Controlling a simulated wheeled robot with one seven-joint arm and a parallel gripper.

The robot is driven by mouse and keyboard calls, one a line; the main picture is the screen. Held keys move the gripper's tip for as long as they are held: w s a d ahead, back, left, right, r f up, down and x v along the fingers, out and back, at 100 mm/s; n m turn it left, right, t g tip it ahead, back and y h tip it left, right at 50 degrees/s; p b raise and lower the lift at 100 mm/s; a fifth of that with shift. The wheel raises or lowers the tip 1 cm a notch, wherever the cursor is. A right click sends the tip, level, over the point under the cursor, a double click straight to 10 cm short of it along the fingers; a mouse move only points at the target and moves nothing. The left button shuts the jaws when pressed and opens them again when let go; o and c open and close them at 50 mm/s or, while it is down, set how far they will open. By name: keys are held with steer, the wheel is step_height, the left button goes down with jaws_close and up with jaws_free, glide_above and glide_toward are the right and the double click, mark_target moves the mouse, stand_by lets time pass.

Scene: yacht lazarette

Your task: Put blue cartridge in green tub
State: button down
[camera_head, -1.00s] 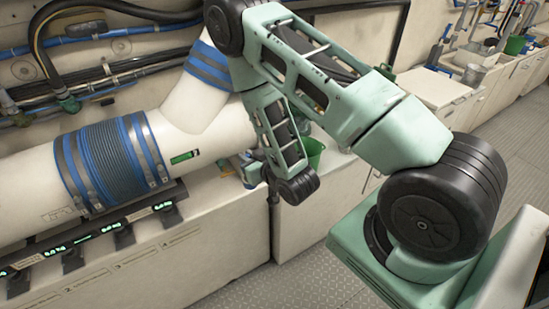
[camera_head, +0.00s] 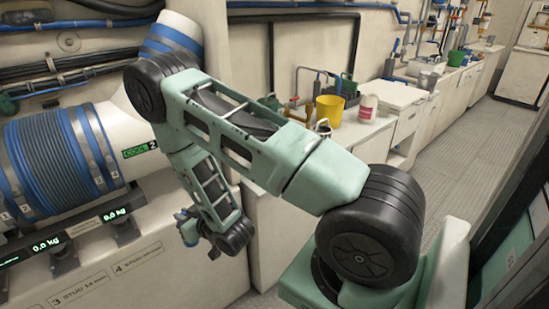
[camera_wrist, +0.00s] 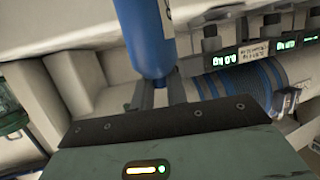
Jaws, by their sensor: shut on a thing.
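The blue cartridge (camera_wrist: 145,35) is a smooth blue cylinder with a pale label, seen in the wrist view. My gripper (camera_wrist: 160,92) is shut on its lower end, and the cartridge extends away from the jaws. In the head view my gripper (camera_head: 188,228) hangs below my arm, in front of the white cabinet; the cartridge is hard to make out there. A green tub-like container (camera_head: 456,57) stands far back on the right-hand counter. I cannot tell whether it is the task's green tub.
A large white pipe with a blue ribbed sleeve (camera_head: 60,165) is at left, above lit scales (camera_head: 45,244). The aisle floor (camera_head: 470,135) is clear.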

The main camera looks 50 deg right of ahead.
steer(key=shift+w+f, duration=0.2)
steer(key=shift+f, duration=0.65)
steer(key=r+p, duration=0.9)
steer(key=shift+w+r+p, duration=0.3)
steer(key=shift+r+p, duration=0.05)
steer(key=shift+p, duration=0.05)
steer(key=shift+a+f+b, duration=0.1)
steer(key=shift+f+b, duration=0.2)
steer(key=shift+f, duration=0.15)
steer(key=shift+r, duration=0.1)
